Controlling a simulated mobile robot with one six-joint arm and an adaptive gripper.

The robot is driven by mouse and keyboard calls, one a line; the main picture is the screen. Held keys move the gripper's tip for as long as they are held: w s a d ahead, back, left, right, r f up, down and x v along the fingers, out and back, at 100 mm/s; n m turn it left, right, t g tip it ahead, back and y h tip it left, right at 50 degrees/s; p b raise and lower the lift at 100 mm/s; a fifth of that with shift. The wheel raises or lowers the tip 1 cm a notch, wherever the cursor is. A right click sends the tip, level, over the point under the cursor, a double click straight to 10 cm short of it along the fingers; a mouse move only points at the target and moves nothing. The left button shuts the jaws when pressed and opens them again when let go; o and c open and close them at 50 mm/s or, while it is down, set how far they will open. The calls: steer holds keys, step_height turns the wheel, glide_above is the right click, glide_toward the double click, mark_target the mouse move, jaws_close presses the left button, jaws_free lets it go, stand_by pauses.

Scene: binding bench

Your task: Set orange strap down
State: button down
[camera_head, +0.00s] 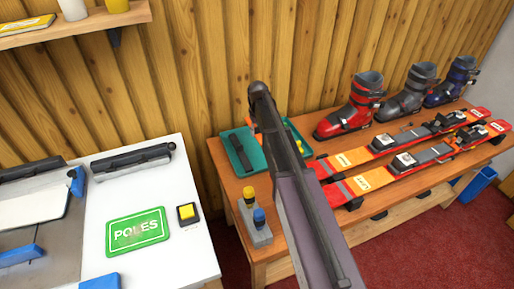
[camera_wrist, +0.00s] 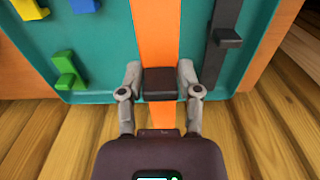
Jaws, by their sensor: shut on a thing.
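The orange strap (camera_wrist: 157,35) runs up the middle of the wrist view, with a dark buckle block (camera_wrist: 160,83) on it. My gripper (camera_wrist: 159,76) is shut on the strap at this block, one finger on each side. The strap lies across the picture of the teal tray (camera_wrist: 108,50) and extends past its near edge. I cannot tell whether it touches the tray floor.
A black strap (camera_wrist: 222,45) lies in the tray right of the orange one; green (camera_wrist: 68,68), yellow and blue clips lie left. Skis (camera_head: 400,160) and ski boots (camera_head: 355,105) stand to the right on the bench. A white table (camera_head: 185,240) with a POLES mat (camera_head: 138,232) is left.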

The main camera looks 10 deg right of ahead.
mark_target(258, 133)
steer(key=shift+f+b, duration=1.3)
steer(key=shift+f, duration=0.35)
steer(key=shift+f+b, duration=1.85)
steer(key=shift+f, duration=0.05)
steer(key=shift+f, duration=0.1)
steer(key=shift+c, duration=1.5)
jaws_free()
steer(key=shift+r, duration=0.2)
step_height(258, 133, up, 12)
steer(key=p, duration=1.2)
